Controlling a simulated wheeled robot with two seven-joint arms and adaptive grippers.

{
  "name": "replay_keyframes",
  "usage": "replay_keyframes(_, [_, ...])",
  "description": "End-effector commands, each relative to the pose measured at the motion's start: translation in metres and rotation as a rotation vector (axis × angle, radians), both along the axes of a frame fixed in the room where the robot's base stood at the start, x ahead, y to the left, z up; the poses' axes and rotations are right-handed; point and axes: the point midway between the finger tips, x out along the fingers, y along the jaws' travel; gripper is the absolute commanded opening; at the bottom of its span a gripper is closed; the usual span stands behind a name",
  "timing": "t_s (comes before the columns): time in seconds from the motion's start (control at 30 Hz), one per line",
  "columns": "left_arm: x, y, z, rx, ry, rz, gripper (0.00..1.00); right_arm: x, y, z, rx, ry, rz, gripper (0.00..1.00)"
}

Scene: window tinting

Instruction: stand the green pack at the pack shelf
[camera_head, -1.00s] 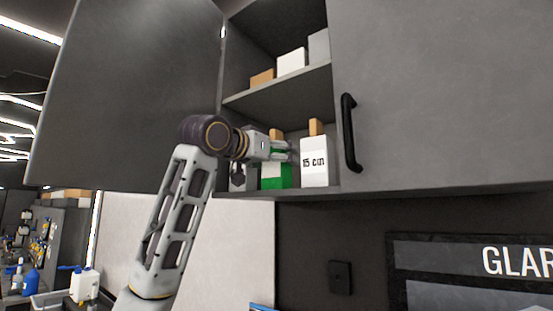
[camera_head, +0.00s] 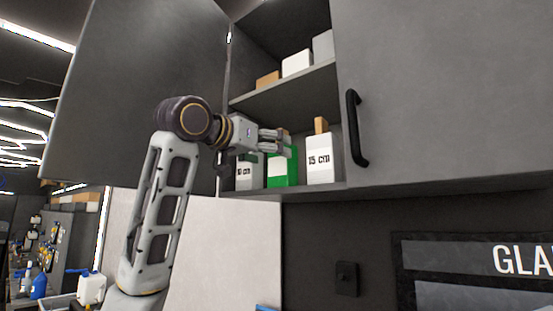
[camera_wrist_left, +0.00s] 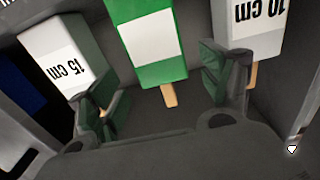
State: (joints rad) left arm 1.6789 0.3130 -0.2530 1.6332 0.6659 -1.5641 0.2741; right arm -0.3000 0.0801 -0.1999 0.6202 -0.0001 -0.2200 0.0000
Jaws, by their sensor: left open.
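The green pack (camera_head: 283,172), green with a white label band and a wooden tab, stands upright on the lower cupboard shelf between two white packs. It also shows in the wrist view (camera_wrist_left: 148,35), where the picture is upside down. My left gripper (camera_head: 284,142) is open in front of the pack's top and hides part of it. In the wrist view its fingers (camera_wrist_left: 163,88) are spread to either side of the pack's tab, with gaps to the pack. My right gripper is not in view.
The "15 cm" pack (camera_head: 319,162) stands right of the green pack, and the "10 cm" pack (camera_head: 248,175) stands left. The upper shelf (camera_head: 285,87) holds several boxes. An open cupboard door (camera_head: 140,85) is at left; a closed door (camera_head: 430,90) with a black handle (camera_head: 355,128) is at right.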

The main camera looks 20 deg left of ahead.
Motion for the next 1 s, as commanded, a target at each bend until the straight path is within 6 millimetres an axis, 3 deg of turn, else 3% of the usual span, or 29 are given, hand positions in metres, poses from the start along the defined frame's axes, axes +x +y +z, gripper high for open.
replay_keyframes(0.43, [-0.050, 0.018, -0.002, -0.001, 0.001, 0.000, 0.79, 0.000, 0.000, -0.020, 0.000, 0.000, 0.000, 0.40])
replay_keyframes(1.0, [-0.056, 0.020, 0.000, 0.000, 0.001, 0.000, 0.79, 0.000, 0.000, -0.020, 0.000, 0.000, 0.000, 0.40])
